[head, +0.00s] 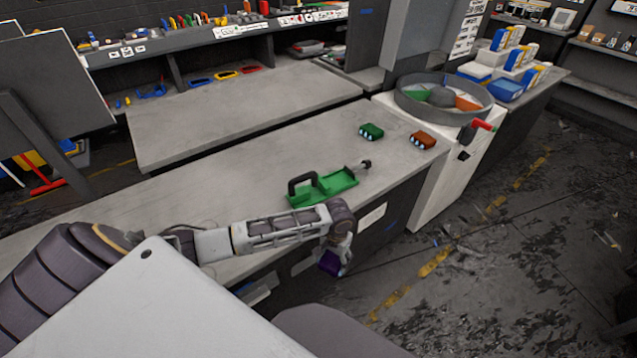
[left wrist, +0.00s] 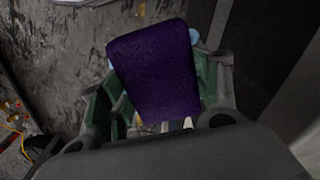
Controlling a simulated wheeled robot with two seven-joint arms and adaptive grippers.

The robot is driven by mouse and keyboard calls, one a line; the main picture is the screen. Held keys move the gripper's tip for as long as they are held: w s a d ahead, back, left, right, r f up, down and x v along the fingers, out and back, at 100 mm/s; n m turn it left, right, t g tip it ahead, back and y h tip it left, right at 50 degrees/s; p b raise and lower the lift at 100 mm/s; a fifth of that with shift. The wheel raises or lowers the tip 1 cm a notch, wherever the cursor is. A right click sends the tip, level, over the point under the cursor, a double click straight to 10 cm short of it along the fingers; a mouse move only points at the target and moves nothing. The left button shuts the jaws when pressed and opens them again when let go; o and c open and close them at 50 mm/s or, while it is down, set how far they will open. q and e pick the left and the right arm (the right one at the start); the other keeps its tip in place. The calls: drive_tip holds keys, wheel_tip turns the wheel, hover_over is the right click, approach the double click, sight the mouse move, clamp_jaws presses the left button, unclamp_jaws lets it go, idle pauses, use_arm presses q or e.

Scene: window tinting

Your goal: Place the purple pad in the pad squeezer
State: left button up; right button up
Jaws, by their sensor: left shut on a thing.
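The purple pad (left wrist: 155,68) is held in my left gripper (left wrist: 163,108), which is shut on it. In the head view the pad (head: 331,263) hangs from the left gripper (head: 338,258), just off the front edge of the workbench and over the floor. A green tray-like device with a dark handle (head: 325,187), which looks like the pad squeezer, sits on the bench behind and above the left arm in the picture. It looks empty. My right gripper does not show.
A green block (head: 371,131) and an orange block (head: 422,140) stand on the workbench (head: 240,170) beyond the green device. A white machine with a round grey bowl (head: 443,98) adjoins the bench's right end. The bench top left of the green device is clear.

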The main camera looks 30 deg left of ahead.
use_arm(q)
drive_tip(key=shift+s+a, duration=0.3)
drive_tip(key=shift+a, duration=0.1)
